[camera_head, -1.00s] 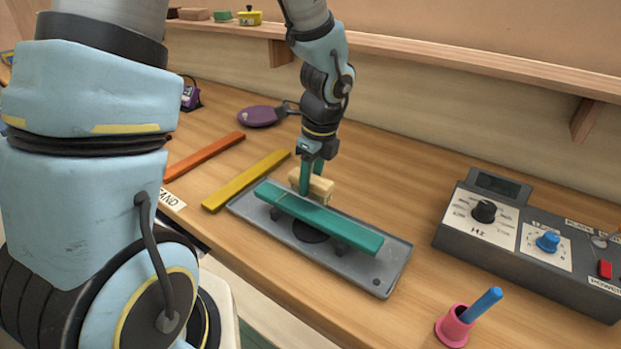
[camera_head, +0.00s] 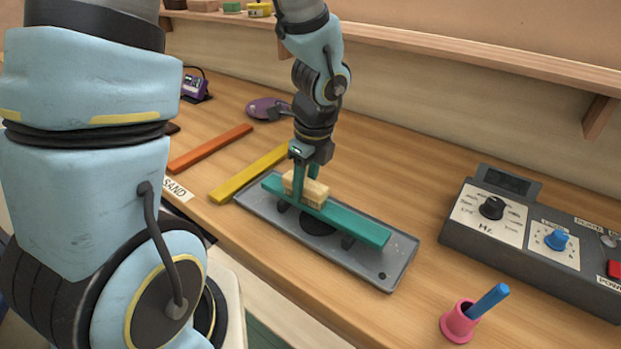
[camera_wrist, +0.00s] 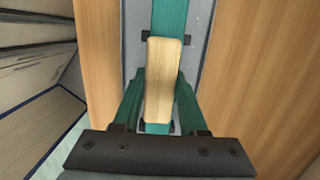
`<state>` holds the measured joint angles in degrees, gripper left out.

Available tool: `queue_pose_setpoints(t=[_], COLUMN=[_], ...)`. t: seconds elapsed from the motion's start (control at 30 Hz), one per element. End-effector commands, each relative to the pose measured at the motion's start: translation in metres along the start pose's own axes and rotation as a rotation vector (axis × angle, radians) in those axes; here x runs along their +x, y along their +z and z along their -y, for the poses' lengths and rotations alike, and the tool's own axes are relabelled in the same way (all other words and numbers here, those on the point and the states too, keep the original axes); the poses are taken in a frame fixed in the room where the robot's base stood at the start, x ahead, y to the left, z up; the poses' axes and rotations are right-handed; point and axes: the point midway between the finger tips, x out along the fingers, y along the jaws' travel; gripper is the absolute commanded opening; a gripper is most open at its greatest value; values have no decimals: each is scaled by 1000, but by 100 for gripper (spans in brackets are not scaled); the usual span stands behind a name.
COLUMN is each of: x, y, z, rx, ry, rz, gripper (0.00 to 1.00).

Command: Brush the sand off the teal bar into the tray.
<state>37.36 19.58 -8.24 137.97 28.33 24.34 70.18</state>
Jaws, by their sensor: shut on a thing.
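The teal bar (camera_head: 345,221) rests on dark supports above the grey tray (camera_head: 395,272), running from back left to front right. My gripper (camera_head: 306,190) is shut on a pale wooden brush block (camera_head: 316,190). The block sits over the left part of the bar and looks to be on or just above its top; its underside is hidden. A few pale specks, perhaps sand, show on the tray's right part. I cannot make out sand on the bar.
A yellow bar (camera_head: 248,174) and an orange bar (camera_head: 211,148) lie left of the tray. A control box (camera_head: 535,235) stands at right. A pink holder (camera_head: 459,322) with a blue stick (camera_head: 489,298) stands at front right. A purple paddle (camera_head: 265,108) lies behind.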

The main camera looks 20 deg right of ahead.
Motion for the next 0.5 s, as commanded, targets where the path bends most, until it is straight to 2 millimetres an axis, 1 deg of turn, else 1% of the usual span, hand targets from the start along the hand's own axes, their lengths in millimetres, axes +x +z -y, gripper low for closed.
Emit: queue_pose_setpoints(t=[0.3, 0.5], x=[0, -3], y=[0, 1], z=[-19, -21], rx=[-1, 0], ry=[-1, 0], rz=[0, 0], gripper=[0, 0])
